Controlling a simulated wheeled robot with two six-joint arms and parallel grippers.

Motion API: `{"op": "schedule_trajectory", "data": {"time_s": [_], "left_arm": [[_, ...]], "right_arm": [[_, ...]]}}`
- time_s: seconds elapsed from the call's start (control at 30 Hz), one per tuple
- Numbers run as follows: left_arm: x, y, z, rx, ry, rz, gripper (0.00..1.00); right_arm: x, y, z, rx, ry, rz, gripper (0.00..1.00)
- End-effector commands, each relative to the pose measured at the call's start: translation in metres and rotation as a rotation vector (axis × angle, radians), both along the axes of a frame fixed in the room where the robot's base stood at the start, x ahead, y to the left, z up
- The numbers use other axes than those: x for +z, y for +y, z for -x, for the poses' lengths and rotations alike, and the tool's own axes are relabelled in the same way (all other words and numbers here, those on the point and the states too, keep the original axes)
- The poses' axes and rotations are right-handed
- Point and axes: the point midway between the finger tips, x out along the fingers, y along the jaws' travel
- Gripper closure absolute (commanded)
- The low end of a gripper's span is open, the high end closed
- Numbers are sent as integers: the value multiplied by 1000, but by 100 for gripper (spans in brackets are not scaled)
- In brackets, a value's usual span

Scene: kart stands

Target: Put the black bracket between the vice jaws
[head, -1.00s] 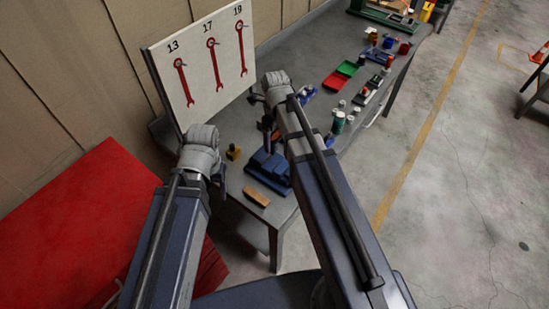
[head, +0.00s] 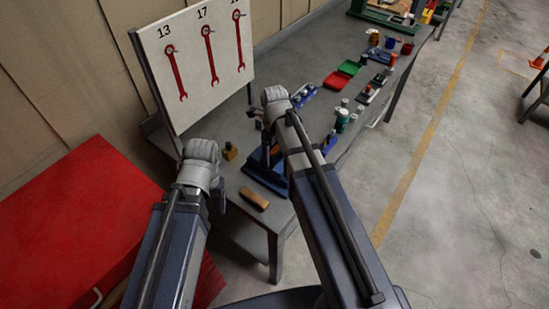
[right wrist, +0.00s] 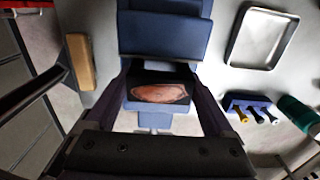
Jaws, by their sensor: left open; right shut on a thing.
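The blue vice (head: 266,176) stands on the near end of the grey bench, and the right wrist view shows it from above (right wrist: 165,35). My right gripper (right wrist: 160,95) is shut on the black bracket (right wrist: 160,104), which has a reddish-brown patch on its face. In the right wrist view the bracket overlaps the vice between its larger and smaller blue parts. I cannot tell whether it is above the jaws or between them. In the head view my right gripper (head: 270,145) is partly hidden by its arm. My left gripper (head: 219,195) is open beside the bench's near edge, mostly hidden by its wrist.
A wrench board (head: 197,60) stands behind; a red cabinet (head: 80,215) is at left.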

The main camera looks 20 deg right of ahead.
Motion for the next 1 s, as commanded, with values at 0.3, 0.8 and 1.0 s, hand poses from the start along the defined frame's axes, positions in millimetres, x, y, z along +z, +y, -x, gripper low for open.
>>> {"op": "schedule_trajectory", "data": {"time_s": [0.3, 0.8, 1.0], "left_arm": [[-6, 0, 0, 0, 0, 0, 28], [-9, 0, 0, 0, 0, 0, 28], [-3, 0, 0, 0, 0, 0, 28]], "right_arm": [[-6, 0, 0, 0, 0, 0, 100], [-9, 0, 0, 0, 0, 0, 0], [-3, 0, 0, 0, 0, 0, 0]]}}
